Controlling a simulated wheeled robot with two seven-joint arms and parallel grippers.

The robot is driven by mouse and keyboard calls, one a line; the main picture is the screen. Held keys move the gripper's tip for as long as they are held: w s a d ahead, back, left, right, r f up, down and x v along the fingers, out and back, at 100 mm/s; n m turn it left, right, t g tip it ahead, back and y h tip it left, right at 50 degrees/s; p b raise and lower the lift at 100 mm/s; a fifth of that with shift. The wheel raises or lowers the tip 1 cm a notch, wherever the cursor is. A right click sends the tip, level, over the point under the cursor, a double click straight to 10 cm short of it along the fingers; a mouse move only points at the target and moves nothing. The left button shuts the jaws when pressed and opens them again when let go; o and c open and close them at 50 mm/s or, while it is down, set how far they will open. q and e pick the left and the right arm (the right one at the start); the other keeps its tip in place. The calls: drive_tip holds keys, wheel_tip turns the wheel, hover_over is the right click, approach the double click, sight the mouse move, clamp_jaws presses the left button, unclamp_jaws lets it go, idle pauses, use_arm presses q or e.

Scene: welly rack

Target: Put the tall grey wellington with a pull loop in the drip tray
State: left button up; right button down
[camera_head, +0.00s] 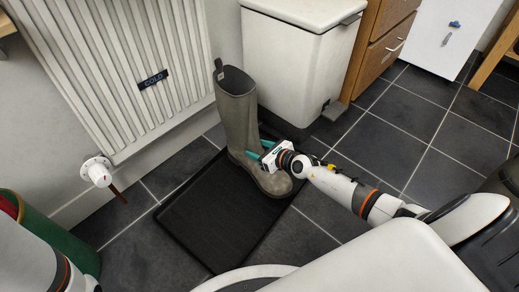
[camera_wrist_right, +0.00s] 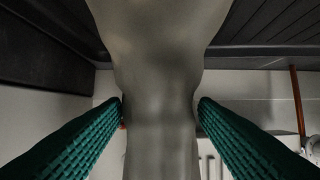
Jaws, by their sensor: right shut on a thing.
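The tall grey wellington (camera_head: 238,115) stands upright over the far right part of the black drip tray (camera_head: 215,237), with its pull loop at the top of the shaft. I cannot tell whether its sole touches the tray. My right gripper (camera_head: 257,154) is shut on the boot at the ankle, coming from the right. In the right wrist view the green ribbed fingers lie on both sides of the grey boot (camera_wrist_right: 160,75). My left gripper is not in view; part of my left arm shows at the lower left.
A white radiator (camera_head: 130,60) with a valve (camera_head: 98,172) stands behind the tray. A white bin (camera_head: 295,70) stands close behind the boot. A green container (camera_head: 50,238) is at the left. The front of the tray is bare.

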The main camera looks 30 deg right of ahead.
drive_tip(key=shift+w+f+b, duration=0.1)
drive_tip(key=shift+f+b, duration=0.25)
drive_tip(key=shift+b, duration=0.15)
drive_tip(key=c, duration=0.6)
unclamp_jaws()
drive_tip(key=shift+c, duration=0.2)
drive_tip(key=shift+o, duration=1)
drive_tip(key=shift+f, duration=0.1)
